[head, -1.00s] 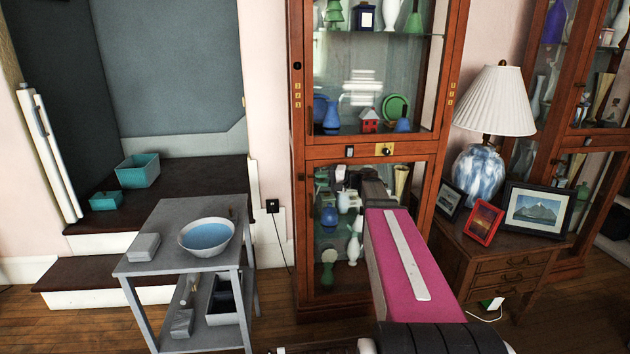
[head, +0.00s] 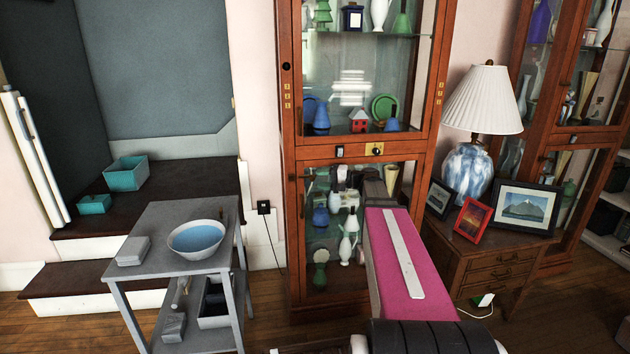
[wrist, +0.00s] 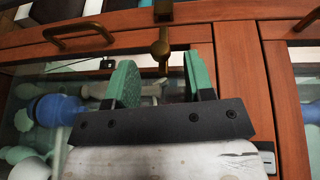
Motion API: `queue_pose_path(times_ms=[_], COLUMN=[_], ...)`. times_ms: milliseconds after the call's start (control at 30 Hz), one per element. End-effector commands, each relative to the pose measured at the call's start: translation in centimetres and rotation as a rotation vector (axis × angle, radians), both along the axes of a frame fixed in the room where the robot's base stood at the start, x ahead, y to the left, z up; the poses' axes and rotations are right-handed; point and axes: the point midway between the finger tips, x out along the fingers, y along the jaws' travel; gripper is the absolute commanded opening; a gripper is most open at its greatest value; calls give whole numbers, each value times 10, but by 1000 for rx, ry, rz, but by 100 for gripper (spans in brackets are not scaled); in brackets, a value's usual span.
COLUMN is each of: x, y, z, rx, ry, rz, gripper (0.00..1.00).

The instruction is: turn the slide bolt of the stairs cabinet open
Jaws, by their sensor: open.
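The stairs cabinet (head: 292,190) is the tall wooden glass-fronted cabinet right of the steps in the head view. A brass plate with a dark knob (head: 377,150) sits on its middle rail. In the wrist view, a brass fitting (wrist: 160,48) with a round boss and a narrow end, apparently the bolt, is on the wooden rail. A brass catch piece (wrist: 163,10) is beyond it. My gripper (wrist: 162,78) is open and empty, its green fingers apart on either side below the fitting and not gripping it. In the head view my arm hides the gripper.
A brass handle (wrist: 80,35) is left of the fitting. Glass with vases behind it lies below. A grey cart (head: 165,225) with a bowl (head: 197,238) stands left of the cabinet. A side table (head: 480,270) with a lamp (head: 483,110) and frames stands close on the right.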

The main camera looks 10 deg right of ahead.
Motion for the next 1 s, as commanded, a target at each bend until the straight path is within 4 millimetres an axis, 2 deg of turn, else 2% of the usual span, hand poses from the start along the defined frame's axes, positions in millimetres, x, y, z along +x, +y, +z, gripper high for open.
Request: queue_pose_path(times_ms=[33, 200, 433, 867, 1000], x=[-4, -16, -25, -27, -34], y=[-11, -38, -62, -66, -55], z=[1, 4, 6, 6, -8], rx=[0, -1, -1, -2, -43], ry=[0, 0, 0, 1, 28], rz=[-4, -3, -2, -1, 8], gripper=[48, 48, 48, 48, 48])
